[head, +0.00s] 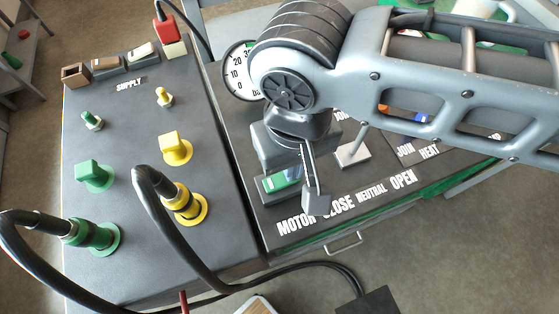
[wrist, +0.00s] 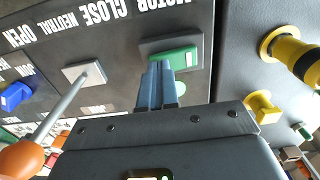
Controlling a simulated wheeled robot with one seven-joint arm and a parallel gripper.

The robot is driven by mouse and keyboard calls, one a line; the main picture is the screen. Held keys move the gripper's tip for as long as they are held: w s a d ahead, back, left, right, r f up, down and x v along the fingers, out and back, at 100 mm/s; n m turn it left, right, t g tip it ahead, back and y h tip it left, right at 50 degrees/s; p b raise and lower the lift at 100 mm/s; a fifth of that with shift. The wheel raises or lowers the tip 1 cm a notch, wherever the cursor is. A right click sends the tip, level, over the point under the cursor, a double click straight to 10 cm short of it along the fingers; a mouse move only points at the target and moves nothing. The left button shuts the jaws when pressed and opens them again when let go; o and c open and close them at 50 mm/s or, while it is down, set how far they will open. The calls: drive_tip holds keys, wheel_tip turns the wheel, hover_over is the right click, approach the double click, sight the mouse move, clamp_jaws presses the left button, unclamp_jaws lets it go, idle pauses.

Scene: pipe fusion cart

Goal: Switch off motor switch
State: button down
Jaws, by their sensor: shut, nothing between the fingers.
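The motor switch (head: 276,182) is a green rocker in a dark frame, above the word MOTOR on the sloped panel in the head view. It also shows in the wrist view (wrist: 186,57), partly covered by my fingers. My gripper (head: 312,200) hangs over the switch in the head view and hides part of it. In the wrist view my gripper (wrist: 160,68) has its fingers together, with the tips at the switch's near edge. I cannot tell whether the tips touch it. Nothing is held.
The supply box (head: 130,150) at left carries green and yellow knobs and plugs with black cables. A gauge (head: 238,72) stands behind.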

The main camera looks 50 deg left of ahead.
drive_tip(key=shift+f, duration=0.4)
wheel_tip(320, 180, up, 7)
drive_tip(key=p, duration=0.6)
drive_tip(key=shift+p, duration=0.4)
idle(0.5)
